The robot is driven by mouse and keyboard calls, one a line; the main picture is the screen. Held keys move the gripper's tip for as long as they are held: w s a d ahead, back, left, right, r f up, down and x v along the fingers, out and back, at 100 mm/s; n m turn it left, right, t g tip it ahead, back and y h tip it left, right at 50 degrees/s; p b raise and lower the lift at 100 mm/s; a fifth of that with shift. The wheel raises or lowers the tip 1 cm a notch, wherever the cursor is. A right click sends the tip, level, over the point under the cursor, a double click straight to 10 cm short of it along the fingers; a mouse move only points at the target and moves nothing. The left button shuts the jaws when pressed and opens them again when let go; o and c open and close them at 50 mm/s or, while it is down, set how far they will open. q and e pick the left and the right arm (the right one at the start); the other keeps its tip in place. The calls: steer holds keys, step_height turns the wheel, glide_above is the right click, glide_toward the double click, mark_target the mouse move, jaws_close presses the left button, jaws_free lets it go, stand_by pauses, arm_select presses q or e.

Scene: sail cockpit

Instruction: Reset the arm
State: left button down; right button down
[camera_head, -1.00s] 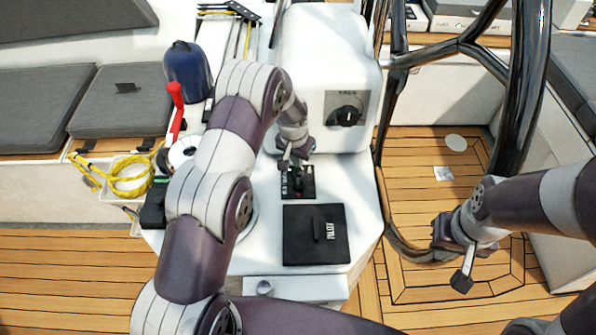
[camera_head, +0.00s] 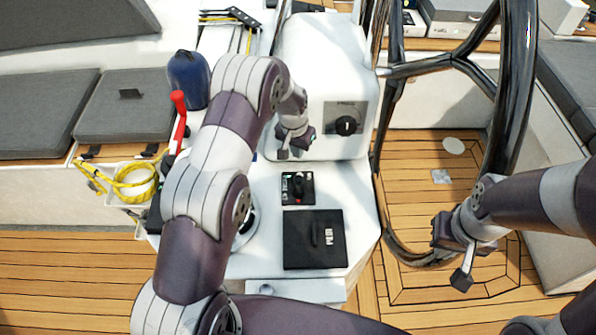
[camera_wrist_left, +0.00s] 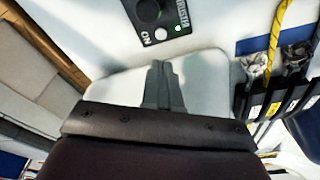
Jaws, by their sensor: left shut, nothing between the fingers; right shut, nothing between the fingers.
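My left arm crosses the white cockpit console (camera_head: 265,185) in the head view. My left gripper (camera_head: 290,152) is shut and empty. It hangs above the console top, in front of the white pedestal with a black knob (camera_head: 346,125). In the left wrist view the two fingers (camera_wrist_left: 161,80) are pressed together over a pale surface, with a dark knob (camera_wrist_left: 150,10) marked ON beyond them. My right gripper (camera_head: 458,272) is shut and empty above the wooden deck at the right.
A small black switch panel (camera_head: 298,188) and a black box marked PILOT (camera_head: 314,240) lie on the console. The large steering wheel (camera_head: 520,85) stands at right.

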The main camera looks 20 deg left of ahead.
arm_select(q)
steer(key=shift+r, duration=0.2)
stand_by(0.3)
steer(key=s+r+n, duration=0.1)
steer(key=s+r, duration=0.4)
steer(key=s, duration=0.4)
steer(key=s+a+r, duration=0.1)
steer(key=s+r, duration=0.3)
steer(key=s, duration=0.5)
steer(key=s+a+r+n, duration=0.1)
steer(key=s+r, duration=0.4)
steer(key=s, duration=0.4)
steer(key=shift+s+r+n, duration=0.15)
steer(key=shift+r+n, duration=0.15)
